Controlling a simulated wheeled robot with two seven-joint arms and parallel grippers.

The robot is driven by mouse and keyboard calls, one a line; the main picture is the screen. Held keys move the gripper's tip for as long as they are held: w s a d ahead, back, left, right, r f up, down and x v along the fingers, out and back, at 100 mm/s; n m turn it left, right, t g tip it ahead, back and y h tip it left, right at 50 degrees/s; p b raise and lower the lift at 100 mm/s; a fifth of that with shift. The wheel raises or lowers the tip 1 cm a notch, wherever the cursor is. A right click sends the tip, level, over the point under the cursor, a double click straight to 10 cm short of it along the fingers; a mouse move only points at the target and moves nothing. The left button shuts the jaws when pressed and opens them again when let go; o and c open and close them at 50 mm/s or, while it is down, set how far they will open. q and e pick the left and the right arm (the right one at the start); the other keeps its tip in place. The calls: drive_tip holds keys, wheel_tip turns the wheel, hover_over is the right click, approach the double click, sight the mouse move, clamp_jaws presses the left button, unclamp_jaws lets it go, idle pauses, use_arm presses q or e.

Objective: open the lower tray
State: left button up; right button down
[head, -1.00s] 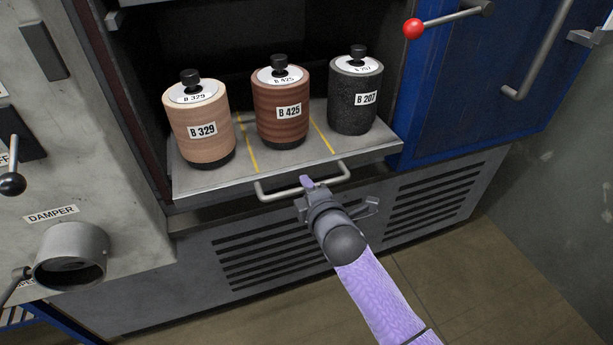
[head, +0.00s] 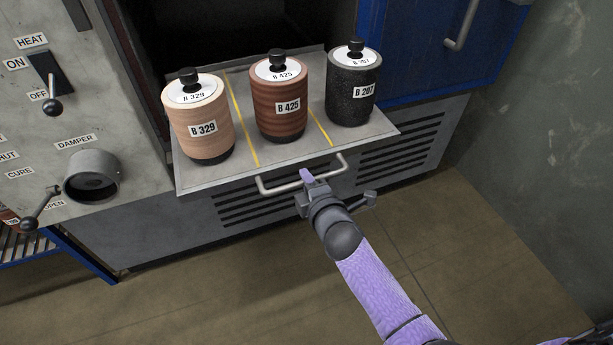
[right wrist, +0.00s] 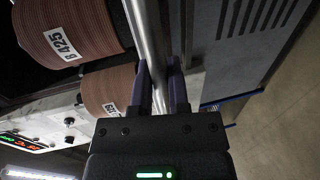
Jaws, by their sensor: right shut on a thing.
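The lower tray (head: 215,177) is a grey metal plate standing out from the dark opening of the oven. Three labelled flap disc stacks stand upright on it: tan B 329 (head: 203,128), reddish-brown B 425 (head: 278,108) and black B 207 (head: 352,88). My right gripper (head: 307,178) is shut on the tray's handle (head: 275,187), a pale bar on the front edge. In the right wrist view the gripper (right wrist: 162,80) has its fingers about the handle bar (right wrist: 150,42). My left gripper is not in view.
A control panel with a damper pipe (head: 92,175) and lever knobs is at the left. A blue door (head: 425,40) stands open at the upper right, and a grey wall (head: 560,130) is beyond it. The floor in front is clear.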

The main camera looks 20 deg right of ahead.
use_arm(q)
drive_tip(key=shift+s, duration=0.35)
use_arm(e)
drive_tip(key=shift+s, duration=0.35)
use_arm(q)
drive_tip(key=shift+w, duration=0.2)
use_arm(e)
drive_tip(key=c, duration=0.6)
unclamp_jaws()
drive_tip(key=shift+c, duration=0.2)
use_arm(q)
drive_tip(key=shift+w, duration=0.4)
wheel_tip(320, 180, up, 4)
drive_tip(key=p, duration=0.4)
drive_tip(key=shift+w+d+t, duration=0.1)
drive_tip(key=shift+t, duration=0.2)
use_arm(e)
drive_tip(key=v, duration=0.9)
drive_tip(key=shift+s, duration=0.4)
